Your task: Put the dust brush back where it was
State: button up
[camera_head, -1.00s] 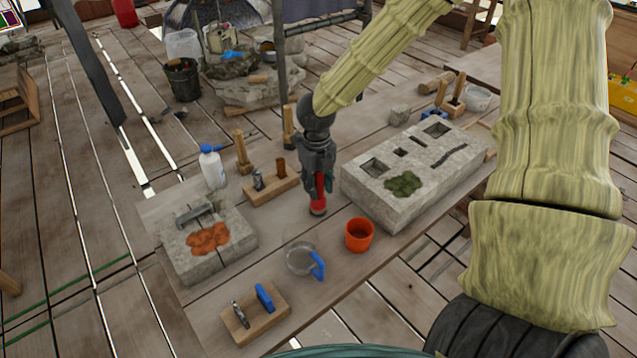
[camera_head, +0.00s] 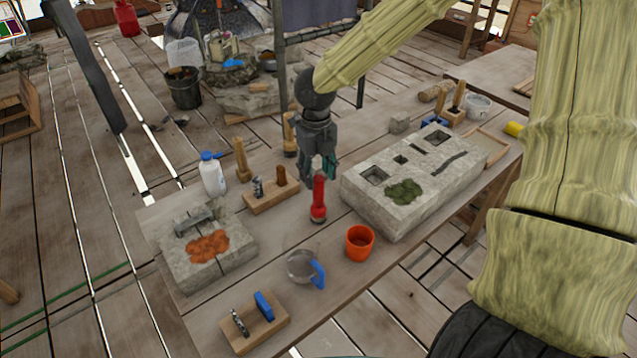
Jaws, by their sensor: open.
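A red-handled tool (camera_head: 318,197), which looks like the dust brush, stands upright on the wooden table. It is between the large grey stone block and the small wooden holder, behind the orange cup. My gripper (camera_head: 323,172) is open just above and behind the tool's top, with its fingers pointing down. It holds nothing, and a small gap seems to part it from the handle, though I cannot tell exactly. The tool's bristles are too small to make out.
The stone block (camera_head: 415,180) with slots and green moss is close on the right. An orange cup (camera_head: 360,243) and a clear jug (camera_head: 303,268) stand in front. A wooden holder (camera_head: 268,194) and a white bottle (camera_head: 212,174) are on the left.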

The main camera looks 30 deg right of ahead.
jog(key=shift+r, duration=2.55)
